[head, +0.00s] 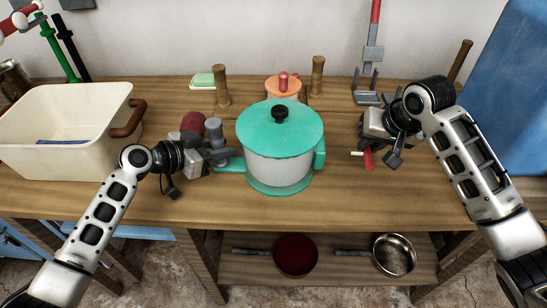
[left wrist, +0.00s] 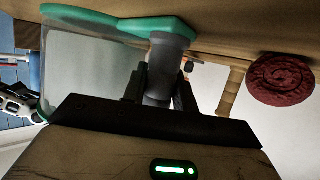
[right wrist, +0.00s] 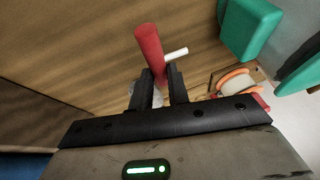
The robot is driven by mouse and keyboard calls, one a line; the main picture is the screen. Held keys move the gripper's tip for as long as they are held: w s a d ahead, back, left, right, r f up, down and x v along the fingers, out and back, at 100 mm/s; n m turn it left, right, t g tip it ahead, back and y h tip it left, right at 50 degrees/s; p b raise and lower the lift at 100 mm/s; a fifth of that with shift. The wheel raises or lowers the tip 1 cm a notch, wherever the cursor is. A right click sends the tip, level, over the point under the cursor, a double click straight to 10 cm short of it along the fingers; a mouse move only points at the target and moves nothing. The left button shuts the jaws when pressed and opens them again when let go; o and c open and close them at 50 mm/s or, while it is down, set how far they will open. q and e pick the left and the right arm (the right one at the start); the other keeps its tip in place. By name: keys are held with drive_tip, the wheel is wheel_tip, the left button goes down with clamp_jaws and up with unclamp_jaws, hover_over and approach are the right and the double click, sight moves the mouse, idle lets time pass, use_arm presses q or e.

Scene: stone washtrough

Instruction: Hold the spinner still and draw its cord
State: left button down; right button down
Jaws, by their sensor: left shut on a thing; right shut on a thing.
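The spinner is a pale drum (head: 275,168) with a teal lid (head: 280,130) and black knob, upright on the table on a teal base. A teal block (head: 320,153) is on its right side. My left gripper (head: 218,160) is shut on a grey upright post (left wrist: 170,52) on the base's left arm. My right gripper (head: 372,150) is shut on a red handle (right wrist: 149,48) with a short white peg (right wrist: 176,54), to the right of the spinner and apart from it. I cannot make out a cord between handle and spinner.
A cream basin (head: 60,150) stands at left, a dark red round thing (left wrist: 281,80) behind my left gripper. An orange-topped pot (head: 283,90) and wooden posts stand behind. A grey stand (head: 368,97) is at back right. Pans are on the lower shelf. The front middle table is clear.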

drive_tip(key=shift+w+a, duration=0.2)
drive_tip(key=shift+a, duration=2.65)
drive_tip(key=shift+s+d, duration=0.15)
drive_tip(key=shift+d, duration=2.2)
drive_tip(key=shift+s+d, duration=0.1)
drive_tip(key=shift+d, duration=2.25)
drive_tip(key=shift+w+a, duration=0.15)
drive_tip(key=shift+a, duration=2.2)
drive_tip(key=shift+w+a, duration=0.1)
drive_tip(key=shift+a, duration=2.25)
drive_tip(key=shift+d, duration=0.1)
